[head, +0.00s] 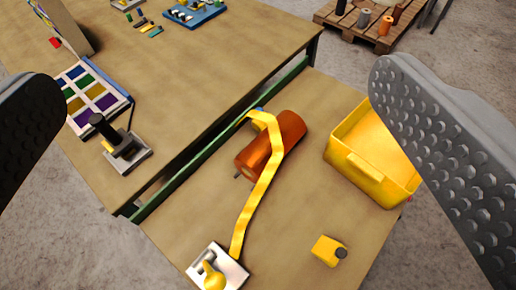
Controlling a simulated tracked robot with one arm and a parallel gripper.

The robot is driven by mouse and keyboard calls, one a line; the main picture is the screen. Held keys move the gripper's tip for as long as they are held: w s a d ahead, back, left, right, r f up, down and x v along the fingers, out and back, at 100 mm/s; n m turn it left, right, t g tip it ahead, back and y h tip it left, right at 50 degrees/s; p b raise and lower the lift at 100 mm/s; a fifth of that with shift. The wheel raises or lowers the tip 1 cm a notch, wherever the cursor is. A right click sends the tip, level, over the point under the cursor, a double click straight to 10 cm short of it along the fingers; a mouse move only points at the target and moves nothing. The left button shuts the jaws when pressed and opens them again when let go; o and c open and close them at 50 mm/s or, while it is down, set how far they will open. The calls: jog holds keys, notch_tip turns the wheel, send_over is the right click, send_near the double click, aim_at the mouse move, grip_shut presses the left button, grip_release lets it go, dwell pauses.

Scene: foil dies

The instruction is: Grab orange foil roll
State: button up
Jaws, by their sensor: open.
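A shiny copper-orange roll (254,157) lies on its side on the near table, a dark pin at its lower left end. A yellow strip (262,190) crosses over it and runs down to a metal block with a yellow knob (214,276). My gripper (218,85) is open, with one grey dimpled finger at each side of the view. The roll appears between the fingers, further off and untouched. A small orange spool (385,25) also stands on the pallet at the top right.
A yellow bin (350,166) stands right of the roll, partly behind my right finger. A small yellow block (326,250) lies in front. A second table (215,65) holds a colour-swatch case (88,92) and a black-handled tool (124,150). A wooden pallet (345,32) bears several spools.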

jog(key=w+d+f+m+g+b, duration=0.1)
jog(key=w+f+m, duration=0.1)
jog(key=w+f, duration=0.6)
jog(key=w+d+f+m+g+b, duration=0.1)
jog(key=w+f, duration=0.3)
jog(key=f, duration=0.8)
jog(key=m+g+b, duration=0.1)
jog(key=m+b, duration=0.1)
jog(key=m, duration=0.2)
send_near(274, 155)
jog(key=shift+h, duration=0.4)
jog(key=b+x, duration=0.1)
jog(key=x, duration=0.6)
jog(key=shift+w+a+f, duration=0.15)
jog(key=shift+a+f, duration=0.05)
jog(key=shift+f, duration=0.15)
jog(key=shift+b+x, duration=0.7)
jog(key=shift+x, duration=1.9)
jog(key=shift+w+r, duration=0.1)
jog(key=shift+r, duration=0.15)
jog(key=shift+a, duration=0.1)
jog(key=c, duration=1.3)
